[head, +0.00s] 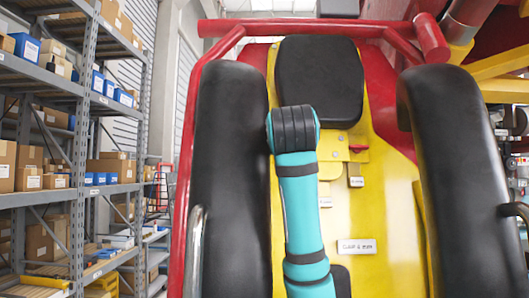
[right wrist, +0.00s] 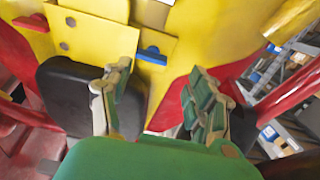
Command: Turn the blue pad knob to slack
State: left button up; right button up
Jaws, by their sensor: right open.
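The blue pad knob (right wrist: 152,55) shows in the right wrist view as a small blue piece on a yellow plate. My right gripper (right wrist: 163,72) is open, with its two green-and-grey fingers apart. The knob lies beyond the fingertips and between them in the picture; I see nothing between the fingers, and cannot tell the exact distance. In the head view my teal arm (head: 299,205) covers part of the yellow panel (head: 375,215), and neither the blue knob nor the right gripper can be seen there. My left gripper is in neither view.
A red knob (head: 358,147) sits on the yellow panel, right of my arm. A black headrest (head: 320,75) is above. Black padded restraints flank the seat on the left (head: 230,160) and right (head: 465,170). Shelves with boxes (head: 75,140) stand at the far left.

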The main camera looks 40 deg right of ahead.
jog(key=p+x, duration=0.4)
jog(key=x, duration=0.2)
jog(key=shift+d+r, duration=0.3)
jog(key=shift+d, duration=0.3)
jog(key=shift+s, duration=0.2)
jog(key=c, duration=0.4)
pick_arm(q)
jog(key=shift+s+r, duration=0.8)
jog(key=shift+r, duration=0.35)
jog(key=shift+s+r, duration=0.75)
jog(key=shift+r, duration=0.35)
pick_arm(e)
jog(key=c, duration=0.5)
